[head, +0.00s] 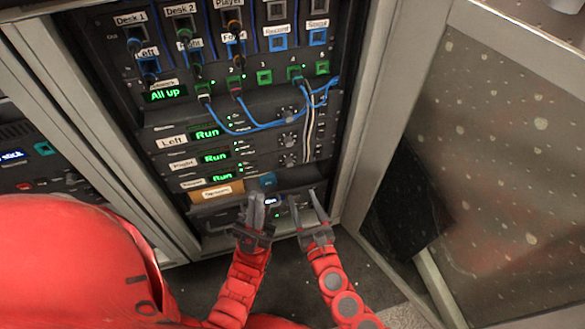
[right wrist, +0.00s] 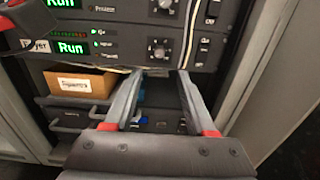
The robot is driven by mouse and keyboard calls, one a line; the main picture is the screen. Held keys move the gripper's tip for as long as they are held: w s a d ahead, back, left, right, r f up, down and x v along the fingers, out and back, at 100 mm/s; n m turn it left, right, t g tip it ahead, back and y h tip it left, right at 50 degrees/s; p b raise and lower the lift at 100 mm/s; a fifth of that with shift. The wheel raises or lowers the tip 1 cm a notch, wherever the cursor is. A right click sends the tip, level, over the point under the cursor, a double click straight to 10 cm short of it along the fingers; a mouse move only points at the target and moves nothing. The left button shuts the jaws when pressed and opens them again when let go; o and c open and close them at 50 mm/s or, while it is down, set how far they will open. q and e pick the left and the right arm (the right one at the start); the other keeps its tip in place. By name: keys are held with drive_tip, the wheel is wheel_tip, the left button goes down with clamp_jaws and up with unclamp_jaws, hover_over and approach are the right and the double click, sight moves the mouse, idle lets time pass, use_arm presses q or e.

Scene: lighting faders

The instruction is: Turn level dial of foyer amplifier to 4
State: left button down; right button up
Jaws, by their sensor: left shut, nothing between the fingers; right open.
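The foyer amplifier (right wrist: 90,47) is the lowest unit with a green "Run" display; its label reads "...yer" in the right wrist view. Its level dial (right wrist: 160,50) is a dark round knob on the right half of the panel; its setting is too small to read. It also shows in the head view (head: 289,160). My right gripper (head: 303,195) is open and empty, below the dial. In the right wrist view its fingertips (right wrist: 164,75) appear just under the dial, apart from it. My left gripper (head: 256,197) is shut and empty, left of the right one, before the lower rack.
The left (head: 205,133) and right (head: 214,157) amplifiers sit above. Blue cables (head: 240,130) and a pale cable (right wrist: 190,25) hang close to the dials. A cardboard box (right wrist: 80,83) lies in the shelf below. The rack's right post (head: 365,110) stands close by.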

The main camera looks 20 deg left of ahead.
sight(290, 165)
drive_tip(key=b+x, duration=0.1)
drive_tip(key=x, duration=1)
drive_tip(key=shift+s, duration=0.1)
drive_tip(key=shift+c, duration=0.3)
clamp_jaws()
